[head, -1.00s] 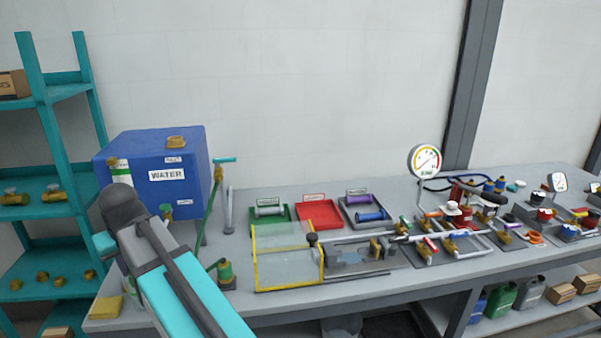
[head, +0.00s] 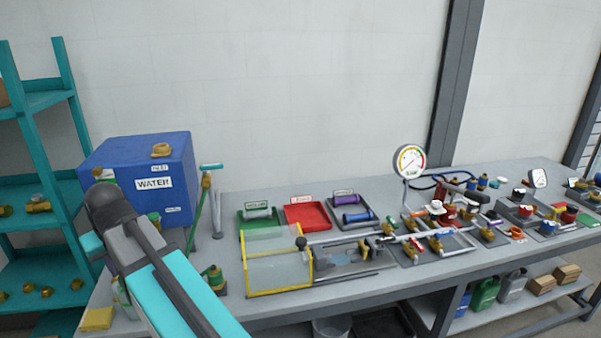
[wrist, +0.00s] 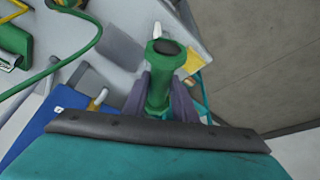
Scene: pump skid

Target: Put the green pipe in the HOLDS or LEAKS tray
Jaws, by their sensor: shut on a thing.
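The green pipe (wrist: 158,82) is upright between the jaws of my gripper (wrist: 160,100) in the wrist view, its dark open end toward the camera. My gripper is shut on it, above the left end of the bench. In the head view my arm hides most of the gripper. A green tray (head: 242,229) holds a grey pipe (head: 258,213). The red tray (head: 306,215) beside it is empty. A grey tray (head: 371,224) to the right holds a purple and a blue pipe. The small labels behind the trays are too small to read.
A blue water tank (head: 140,185) stands left of the trays, with a teal-handled pump (head: 205,190) beside it. A yellow-framed clear cover (head: 278,262) stands in front of the trays. A gauge (head: 409,161) rises to the right. A yellow sponge (head: 97,318) lies at the bench's left end.

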